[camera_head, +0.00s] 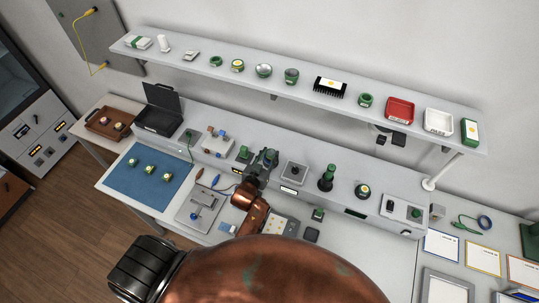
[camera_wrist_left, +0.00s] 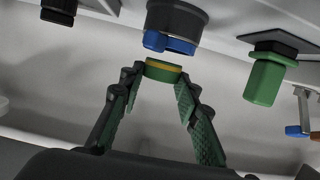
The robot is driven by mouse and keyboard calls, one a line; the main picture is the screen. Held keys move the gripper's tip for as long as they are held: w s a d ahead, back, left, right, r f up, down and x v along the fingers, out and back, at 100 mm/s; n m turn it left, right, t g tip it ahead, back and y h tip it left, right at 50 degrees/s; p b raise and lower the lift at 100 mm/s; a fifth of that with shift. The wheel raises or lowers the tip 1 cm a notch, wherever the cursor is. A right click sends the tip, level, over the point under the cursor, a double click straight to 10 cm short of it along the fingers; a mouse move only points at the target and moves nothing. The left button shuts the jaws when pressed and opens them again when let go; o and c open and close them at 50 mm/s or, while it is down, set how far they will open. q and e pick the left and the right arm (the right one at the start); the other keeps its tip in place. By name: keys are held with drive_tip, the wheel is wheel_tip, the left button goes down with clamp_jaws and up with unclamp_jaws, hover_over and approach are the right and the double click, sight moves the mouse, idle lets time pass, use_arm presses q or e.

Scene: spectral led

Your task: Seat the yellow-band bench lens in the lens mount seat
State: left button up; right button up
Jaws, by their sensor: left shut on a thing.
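My left gripper (camera_head: 262,166) is over the grey raised ledge at the back of the bench. It also shows in the left wrist view (camera_wrist_left: 160,80), its green-padded fingers shut on the yellow-band lens (camera_wrist_left: 163,71), a short green cylinder with a yellow ring. In the head view the gripper hides the lens and most of this fitting. My right gripper is not in view.
Several green, yellow-topped pieces (camera_head: 149,169) stand on a blue mat (camera_head: 125,182) at left. A square grey fitting (camera_head: 294,171) and a dark green post (camera_head: 326,178) stand right of the gripper. A green post (camera_wrist_left: 264,80) is beside it in the wrist view. A loaded shelf (camera_head: 330,104) runs above.

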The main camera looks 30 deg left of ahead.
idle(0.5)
use_arm(q)
drive_tip(key=shift+f, duration=0.2)
drive_tip(key=shift+f, duration=0.7)
drive_tip(key=shift+f+b, duration=0.4)
drive_tip(key=shift+s, duration=0.1)
